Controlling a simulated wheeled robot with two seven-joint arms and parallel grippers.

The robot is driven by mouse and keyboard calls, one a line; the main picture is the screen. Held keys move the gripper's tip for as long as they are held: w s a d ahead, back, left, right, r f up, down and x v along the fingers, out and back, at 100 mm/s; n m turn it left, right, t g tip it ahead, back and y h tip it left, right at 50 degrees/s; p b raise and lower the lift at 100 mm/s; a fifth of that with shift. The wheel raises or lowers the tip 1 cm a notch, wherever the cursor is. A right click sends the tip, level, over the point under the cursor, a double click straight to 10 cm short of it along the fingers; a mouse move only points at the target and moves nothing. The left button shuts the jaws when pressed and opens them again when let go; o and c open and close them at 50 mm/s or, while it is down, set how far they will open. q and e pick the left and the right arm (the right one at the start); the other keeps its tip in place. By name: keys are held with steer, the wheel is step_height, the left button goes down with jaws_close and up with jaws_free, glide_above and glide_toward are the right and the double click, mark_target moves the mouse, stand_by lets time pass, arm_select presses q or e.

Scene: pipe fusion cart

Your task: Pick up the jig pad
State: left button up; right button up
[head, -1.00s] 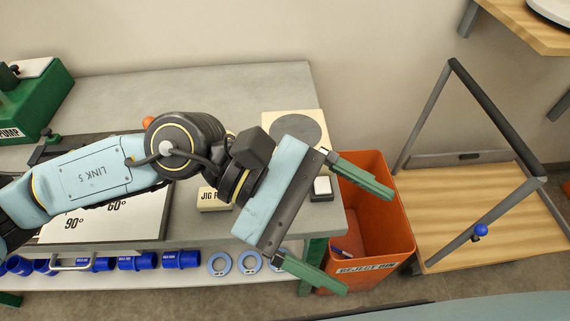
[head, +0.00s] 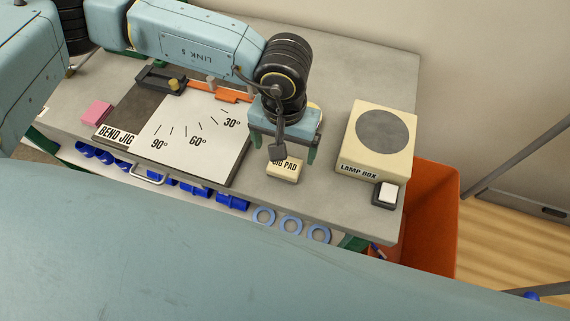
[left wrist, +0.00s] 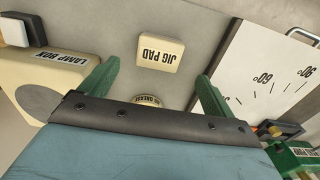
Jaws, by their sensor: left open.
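The jig pad (head: 283,174) is a small cream block with a black label, lying on the grey bench top right of the bend jig board. My left gripper (head: 283,150) is open and points down just above and behind it, partly covering its back edge. In the left wrist view the pad (left wrist: 160,53) lies beyond the two green fingers, roughly centred between them, and nothing is held. I cannot tell the exact height of the fingertips above it. My right gripper is not in view.
The bend jig board (head: 190,140) lies to the left. The lamp box (head: 378,140) and a white-topped switch (head: 387,194) stand to the right. A round cream container (left wrist: 147,100) sits close behind the pad, partly hidden by my gripper. An orange bin (head: 435,215) stands past the bench end.

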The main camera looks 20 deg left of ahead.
mark_target(285, 164)
arm_select(q)
steer(key=shift+f+p, duration=0.4)
steer(key=shift+f, duration=2.5)
steer(key=c, duration=1.1)
step_height(285, 164, up, 10)
steer(key=shift+r+b, duration=0.1)
steer(key=shift+b, duration=0.2)
steer(key=o, duration=0.4)
steer(key=shift+c, duration=1.3)
